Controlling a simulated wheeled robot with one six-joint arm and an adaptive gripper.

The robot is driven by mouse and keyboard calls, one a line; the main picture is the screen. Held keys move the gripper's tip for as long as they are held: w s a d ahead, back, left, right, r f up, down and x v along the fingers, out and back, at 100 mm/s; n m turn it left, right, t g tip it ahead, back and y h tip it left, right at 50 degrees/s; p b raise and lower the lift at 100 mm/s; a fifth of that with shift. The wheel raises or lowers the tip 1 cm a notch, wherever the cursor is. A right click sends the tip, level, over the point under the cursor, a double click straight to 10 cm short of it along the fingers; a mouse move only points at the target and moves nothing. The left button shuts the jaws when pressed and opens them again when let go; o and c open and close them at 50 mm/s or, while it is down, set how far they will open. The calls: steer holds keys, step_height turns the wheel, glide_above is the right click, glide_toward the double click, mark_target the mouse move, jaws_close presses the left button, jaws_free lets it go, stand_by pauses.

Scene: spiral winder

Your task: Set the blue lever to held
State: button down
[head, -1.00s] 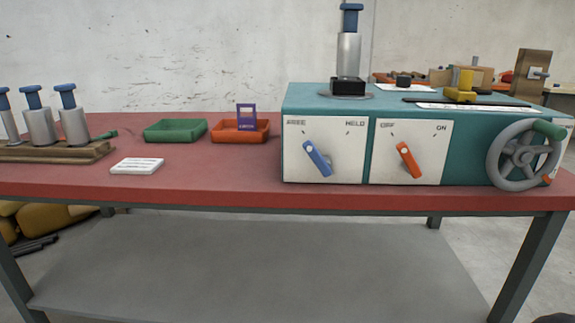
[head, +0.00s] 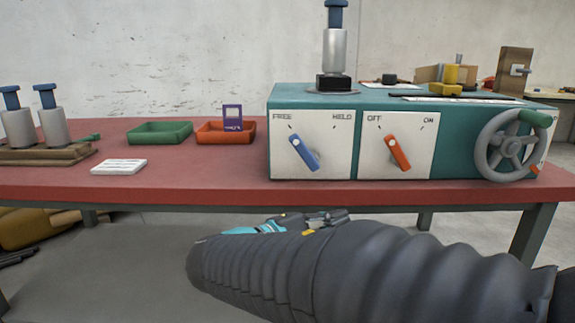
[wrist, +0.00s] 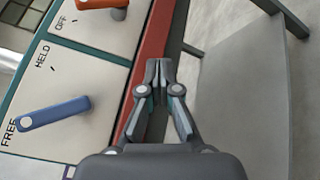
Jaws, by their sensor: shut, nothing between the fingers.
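The blue lever (head: 304,153) is on the left white panel of the teal machine (head: 400,97). Its upper end slants left toward the FREE mark, away from HELD at the panel's upper right. It also shows in the wrist view (wrist: 54,113), pointing at FREE. My gripper (wrist: 160,66) is shut and empty in the wrist view, apart from the lever and in front of the red table edge. In the head view my arm reaches in low, and my gripper (head: 335,215) is partly hidden there, below the table top.
An orange lever (head: 397,153) on the right panel slants toward OFF. A grey handwheel (head: 512,146) stands at the machine's right. The red table edge (head: 200,190) runs below the panels. Green (head: 160,133) and orange (head: 225,132) trays lie left of the machine.

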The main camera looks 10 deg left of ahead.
mark_target(305, 153)
steer(key=s+a+r+n+t+y, duration=0.1)
steer(key=s+a+t, duration=0.1)
steer(key=a, duration=0.7)
steer(key=s+a+r+n+t+y, duration=0.1)
steer(key=s+a+r+n+t, duration=0.1)
steer(key=a+t, duration=0.3)
steer(key=s+a, duration=0.1)
steer(key=a, duration=0.3)
steer(key=shift+b, duration=0.35)
steer(key=shift+s+d, duration=0.1)
steer(key=shift+s+d+r+p+x, duration=0.1)
steer(key=shift+s+d+r+x, duration=0.2)
steer(key=shift+x, duration=1.85)
steer(key=shift+s+d+r+p+x, duration=0.1)
steer(key=shift+s+d+r+x, duration=0.15)
steer(key=shift+x, duration=1.85)
steer(key=shift+s+d+r+p+x, duration=0.1)
steer(key=shift+s+d+r+x, duration=0.2)
steer(key=shift+x, duration=1.85)
steer(key=shift+w+d, duration=0.15)
